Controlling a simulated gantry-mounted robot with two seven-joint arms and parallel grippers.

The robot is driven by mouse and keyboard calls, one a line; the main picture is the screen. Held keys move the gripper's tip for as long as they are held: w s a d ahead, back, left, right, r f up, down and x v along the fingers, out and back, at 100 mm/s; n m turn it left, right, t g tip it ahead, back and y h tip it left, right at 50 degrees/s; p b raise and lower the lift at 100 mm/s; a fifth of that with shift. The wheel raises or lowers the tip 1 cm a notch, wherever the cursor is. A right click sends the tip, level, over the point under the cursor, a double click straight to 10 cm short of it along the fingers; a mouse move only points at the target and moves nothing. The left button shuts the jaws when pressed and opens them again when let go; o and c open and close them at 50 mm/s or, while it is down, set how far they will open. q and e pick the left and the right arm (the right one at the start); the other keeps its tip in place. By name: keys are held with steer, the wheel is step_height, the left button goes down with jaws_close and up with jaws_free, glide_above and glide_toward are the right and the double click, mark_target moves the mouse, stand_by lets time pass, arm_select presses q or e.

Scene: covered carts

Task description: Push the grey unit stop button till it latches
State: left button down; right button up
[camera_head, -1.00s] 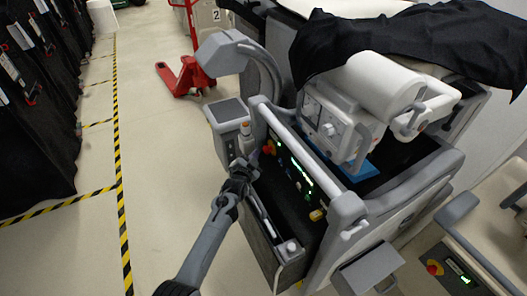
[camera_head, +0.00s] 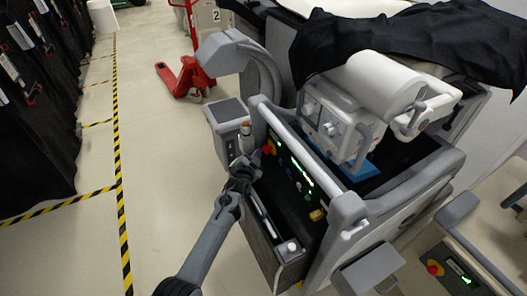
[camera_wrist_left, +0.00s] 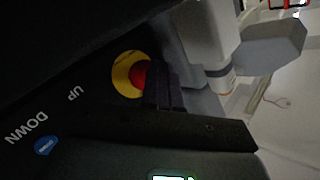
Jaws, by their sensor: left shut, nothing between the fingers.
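The grey unit's stop button (camera_head: 267,148) is red and sits on the unit's dark control panel. In the left wrist view the red button (camera_wrist_left: 138,74) stands in a yellow ring (camera_wrist_left: 120,76). My left gripper (camera_head: 253,165) is shut and empty beside the panel, close to the button. In the left wrist view its dark fingertips (camera_wrist_left: 163,88) are right at the button's right side and cover part of it. I cannot tell if they touch it or whether the button is pressed in. My right gripper is not in view.
A white and orange bottle-like part (camera_head: 246,139) stands close behind the gripper. A grey rail (camera_head: 300,150) runs along the panel. Another red stop button (camera_head: 434,268) is on a separate unit at lower right. The floor at left is clear.

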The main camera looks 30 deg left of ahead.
arm_select(q)
steer(key=shift+w+d, duration=0.2)
steer(key=shift+w, duration=0.15)
stand_by(0.4)
steer(key=shift+s+a+r, duration=0.1)
steer(key=shift+s+a, duration=0.05)
steer(key=shift+s+a+p, duration=0.15)
steer(key=shift+s+p, duration=0.25)
steer(key=shift+p, duration=0.15)
steer(key=shift+s+a, duration=0.15)
steer(key=shift+s, duration=0.05)
steer(key=shift+s+a+p, duration=0.45)
steer(key=shift+s+p, duration=0.2)
steer(key=shift+s, duration=0.05)
steer(key=shift+s+a+p, duration=0.4)
steer(key=shift+s+p, duration=0.25)
steer(key=shift+s, duration=0.1)
steer(key=shift+s+a+p, duration=0.45)
steer(key=shift+s+p, duration=0.2)
steer(key=shift+s, duration=0.05)
